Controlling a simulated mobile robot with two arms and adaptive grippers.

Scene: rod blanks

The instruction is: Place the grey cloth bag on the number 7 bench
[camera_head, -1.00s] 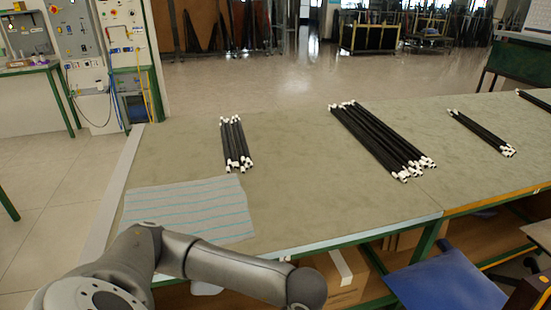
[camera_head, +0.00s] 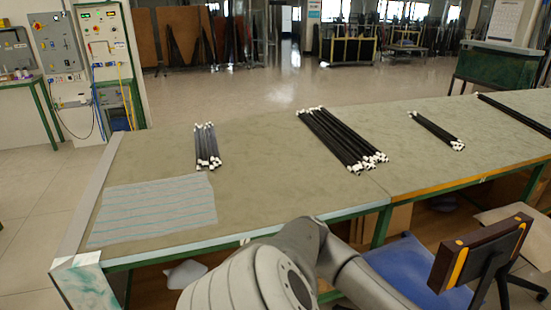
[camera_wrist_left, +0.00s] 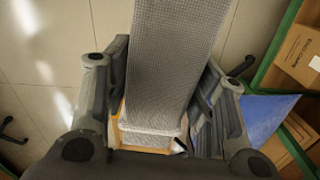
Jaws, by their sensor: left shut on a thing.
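In the left wrist view my left gripper (camera_wrist_left: 166,80) is shut on a long grey, woven-textured thing that looks like the grey cloth bag (camera_wrist_left: 178,42). It runs between the two fingers and out of the top of the picture. Orange-brown edging shows at its lower end. In the head view the bag and the gripper are out of sight; only a grey arm of mine shows at the bottom. A long green-framed bench (camera_head: 255,190) with a grey-green top stands ahead. I can read no number on it. My right gripper is not in view.
On the bench lie a striped cloth (camera_head: 150,210) and bundles of black rods with white ends (camera_head: 208,148), (camera_head: 340,140), (camera_head: 437,130). Bare top lies between them. A blue-seated chair (camera_head: 420,270) with a brown back stands at the front right. A cardboard box (camera_wrist_left: 300,55) shows beneath.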

